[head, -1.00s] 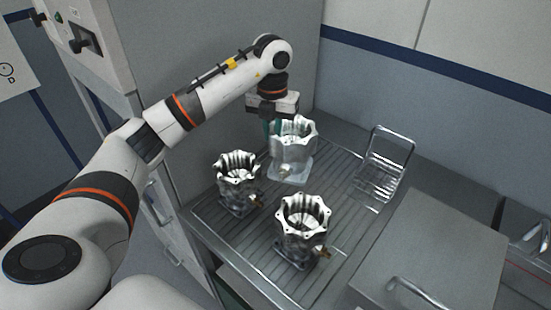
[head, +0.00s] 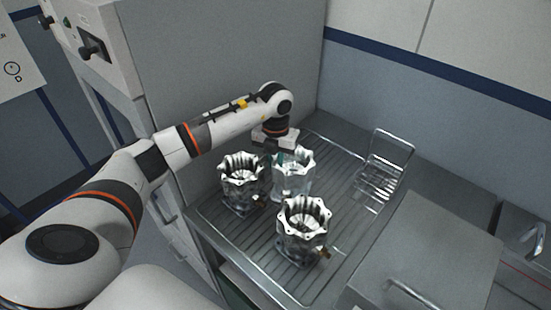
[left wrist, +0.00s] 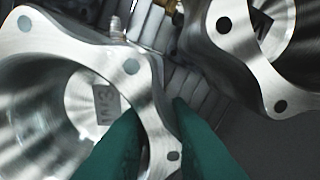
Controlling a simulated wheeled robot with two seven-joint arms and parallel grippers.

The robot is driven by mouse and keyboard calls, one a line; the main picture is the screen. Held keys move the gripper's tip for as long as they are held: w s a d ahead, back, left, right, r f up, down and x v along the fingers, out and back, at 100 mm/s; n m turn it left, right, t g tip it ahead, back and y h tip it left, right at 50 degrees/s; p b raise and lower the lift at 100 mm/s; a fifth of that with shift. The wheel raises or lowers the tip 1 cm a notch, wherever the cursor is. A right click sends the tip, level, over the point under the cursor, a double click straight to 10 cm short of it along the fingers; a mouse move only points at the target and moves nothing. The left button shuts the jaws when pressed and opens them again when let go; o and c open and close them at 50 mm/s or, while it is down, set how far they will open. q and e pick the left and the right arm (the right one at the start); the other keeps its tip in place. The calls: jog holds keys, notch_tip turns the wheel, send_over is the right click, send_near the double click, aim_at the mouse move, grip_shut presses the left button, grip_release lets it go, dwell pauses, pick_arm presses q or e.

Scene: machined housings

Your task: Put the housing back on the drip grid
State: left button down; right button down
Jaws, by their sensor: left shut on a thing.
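My left gripper (head: 279,157) is shut on the rim of a pale silver housing (head: 294,176) with a scalloped top, behind two others on the drip grid (head: 245,262). The housing is upright over the grid. Its base is partly hidden, so I cannot tell whether it touches the slats. In the left wrist view my green fingers (left wrist: 160,140) pinch the wall of the held housing (left wrist: 120,45), and a plate marked M3 shows inside it. My right gripper is not in view.
One housing (head: 241,185) stands to the left and another (head: 301,238) in front, both close to the held one. A wire rack (head: 388,160) stands at the right back. A grey box with a handle (head: 430,250) is at the right. A grey cabinet wall rises behind my left arm.

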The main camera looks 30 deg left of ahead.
pick_arm(q)
jog(key=c, duration=1.3)
grip_release()
jog(key=shift+s, duration=0.1)
jog(key=shift+c, duration=0.2)
jog(key=shift+r, duration=0.1)
jog(key=shift+r+b, duration=0.3)
jog(key=shift+r, duration=0.05)
notch_tip(320, 180, up, 11)
jog(key=b, duration=0.3)
jog(key=shift+r, duration=0.15)
